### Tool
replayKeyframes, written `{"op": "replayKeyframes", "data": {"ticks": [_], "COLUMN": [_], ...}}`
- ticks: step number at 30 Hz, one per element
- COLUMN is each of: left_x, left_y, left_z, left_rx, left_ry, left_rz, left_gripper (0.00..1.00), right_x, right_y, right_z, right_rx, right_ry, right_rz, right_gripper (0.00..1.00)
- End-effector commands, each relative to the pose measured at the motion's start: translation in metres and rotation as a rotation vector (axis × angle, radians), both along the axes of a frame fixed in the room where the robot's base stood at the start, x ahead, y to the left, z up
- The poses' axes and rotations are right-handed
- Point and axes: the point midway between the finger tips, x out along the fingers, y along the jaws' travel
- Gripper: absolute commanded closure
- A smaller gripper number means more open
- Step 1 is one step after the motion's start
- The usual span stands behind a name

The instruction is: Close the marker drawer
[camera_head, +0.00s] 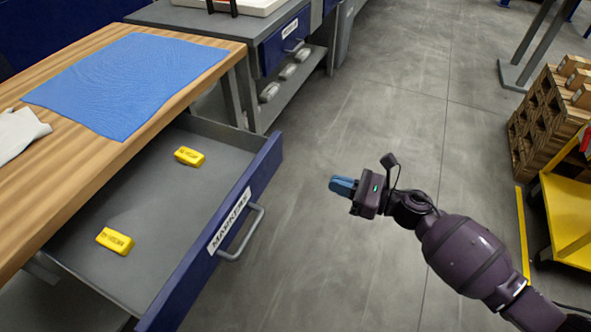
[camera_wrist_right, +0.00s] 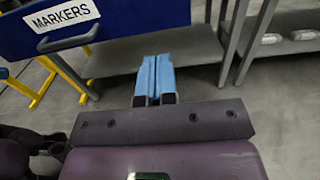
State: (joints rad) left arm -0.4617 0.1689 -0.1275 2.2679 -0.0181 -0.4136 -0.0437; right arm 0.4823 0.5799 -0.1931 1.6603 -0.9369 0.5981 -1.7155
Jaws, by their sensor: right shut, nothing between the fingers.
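The marker drawer (camera_head: 225,215) stands pulled out from under the wooden bench in the head view. Its blue front carries a white MARKERS label and a grey bar handle (camera_head: 243,236). Two yellow blocks (camera_head: 189,156) lie apart on its grey floor. My right gripper (camera_head: 343,186) is shut and empty, with blue fingers, in the air to the right of the drawer front and apart from it. In the right wrist view, the drawer front (camera_wrist_right: 110,18) and its handle (camera_wrist_right: 68,38) show at upper left, beyond the gripper fingers (camera_wrist_right: 154,80). My left gripper is not in view.
The wooden bench (camera_head: 70,190) with a blue mat (camera_head: 130,80) is at left. A grey cabinet (camera_head: 225,25) with a blue drawer stands behind. Wooden crates (camera_head: 545,120) and a yellow cart (camera_head: 570,215) are at right. The floor between is clear.

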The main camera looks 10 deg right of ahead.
Motion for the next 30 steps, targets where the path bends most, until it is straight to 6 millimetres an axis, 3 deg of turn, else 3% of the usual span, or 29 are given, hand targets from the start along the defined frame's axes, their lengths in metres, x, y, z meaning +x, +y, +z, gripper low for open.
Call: {"op": "replayKeyframes", "data": {"ticks": [7,21,30], "left_x": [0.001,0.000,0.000], "left_y": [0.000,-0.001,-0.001], "left_z": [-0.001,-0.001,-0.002], "left_rx": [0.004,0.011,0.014], "left_ry": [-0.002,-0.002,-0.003], "left_rz": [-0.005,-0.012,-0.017], "left_gripper": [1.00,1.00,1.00], "right_x": [0.017,0.064,0.080], "right_y": [0.022,0.088,0.110], "right_z": [0.001,0.000,0.000], "right_rx": [-0.001,0.001,0.000], "right_ry": [-0.004,0.000,0.002], "right_rz": [0.002,0.001,-0.001], "right_gripper": [1.00,1.00,1.00]}}
